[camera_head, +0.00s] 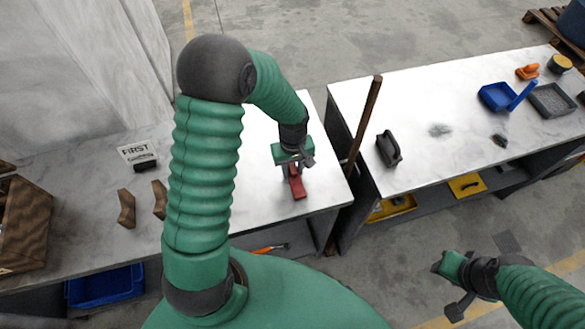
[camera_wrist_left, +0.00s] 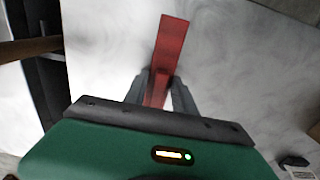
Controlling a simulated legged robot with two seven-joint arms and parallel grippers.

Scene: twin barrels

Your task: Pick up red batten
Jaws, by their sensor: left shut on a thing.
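The red batten (camera_head: 297,187) is a short, narrow red bar over the white table left of the gap. My left gripper (camera_head: 293,168) is shut on one end of it, and the other end sticks out toward the table's front edge. In the left wrist view the batten (camera_wrist_left: 171,45) runs out from between the two grey fingers (camera_wrist_left: 160,92). I cannot tell whether the batten touches the table. My right gripper (camera_head: 457,287) hangs over the floor at the lower right, and I cannot tell whether its jaws are open.
A brown pole (camera_head: 364,122) stands in the gap between the tables. A dark handled block (camera_head: 388,149), blue tray (camera_head: 497,96) and grey tray (camera_head: 552,100) are on the right table. Brown wooden pieces (camera_head: 126,208) and a FIRST sign (camera_head: 138,152) lie at left.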

